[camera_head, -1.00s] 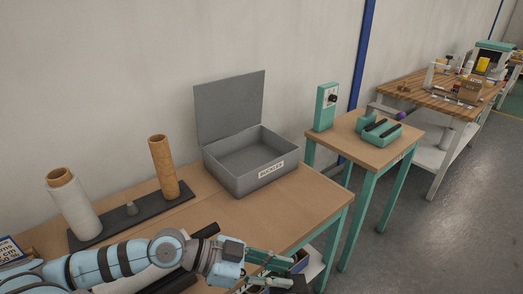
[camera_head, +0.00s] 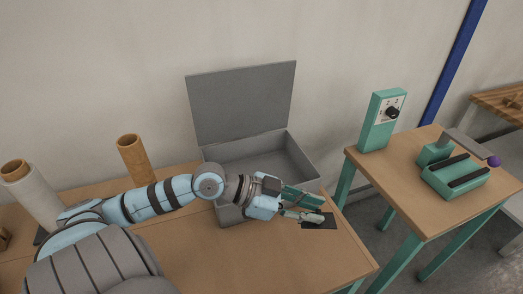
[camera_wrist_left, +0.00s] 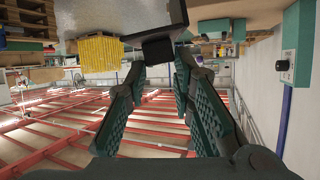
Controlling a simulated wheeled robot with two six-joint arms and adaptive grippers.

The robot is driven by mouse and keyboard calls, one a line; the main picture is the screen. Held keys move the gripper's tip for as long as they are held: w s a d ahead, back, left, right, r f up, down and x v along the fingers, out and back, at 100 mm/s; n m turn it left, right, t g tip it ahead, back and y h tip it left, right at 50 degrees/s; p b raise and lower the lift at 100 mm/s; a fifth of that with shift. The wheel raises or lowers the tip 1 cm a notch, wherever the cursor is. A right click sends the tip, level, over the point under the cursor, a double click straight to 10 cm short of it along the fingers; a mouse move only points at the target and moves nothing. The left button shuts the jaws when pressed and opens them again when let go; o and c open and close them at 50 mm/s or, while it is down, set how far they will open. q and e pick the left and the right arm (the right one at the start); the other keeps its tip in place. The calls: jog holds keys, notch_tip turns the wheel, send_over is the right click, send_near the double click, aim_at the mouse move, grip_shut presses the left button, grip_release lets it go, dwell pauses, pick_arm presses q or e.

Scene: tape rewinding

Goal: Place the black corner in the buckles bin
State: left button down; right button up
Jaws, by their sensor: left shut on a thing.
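The black corner (camera_head: 323,222) is a small dark flat piece held at the tips of my left gripper (camera_head: 312,208). In the left wrist view the black corner (camera_wrist_left: 158,49) shows between the fingertips, with the fingers closed on it. The grey buckles bin (camera_head: 229,216) stands on the wooden table with its lid raised at the back. The gripper and the piece are in front of the bin's right end, outside its opening. The forearm and gripper cover much of the bin's front wall and its label. My right gripper is not in view.
Two rolls, one white (camera_head: 35,195) and one brown (camera_head: 134,158), stand at the left. A side table (camera_head: 420,215) to the right carries a green control box (camera_head: 382,120) and a green device (camera_head: 455,178). The front of the wooden table is clear.

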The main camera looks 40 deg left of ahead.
pick_arm(q)
jog(key=w+a+n+t+y, duration=0.4)
jog(key=w+a+n+y, duration=0.35)
jog(key=w+a, duration=0.9)
jog(key=s+a+f+n+y, duration=0.1)
jog(key=a+f+n+y, duration=0.25)
jog(key=a+y, duration=0.65)
jog(key=a+f+b, duration=0.1)
jog(key=f, duration=0.2)
jog(key=a+f+h+b, duration=0.1)
jog(key=f, duration=0.2)
jog(key=a+f+h, duration=0.1)
jog(key=f, duration=0.3)
jog(key=shift+s+n+h+b, duration=0.25)
jog(key=shift+n+b, duration=0.15)
jog(key=shift+r, duration=0.1)
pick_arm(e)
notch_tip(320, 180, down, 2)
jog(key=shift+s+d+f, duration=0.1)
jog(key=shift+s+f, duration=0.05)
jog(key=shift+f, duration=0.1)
pick_arm(q)
jog(key=c, duration=1.4)
grip_release()
jog(key=shift+o, duration=0.2)
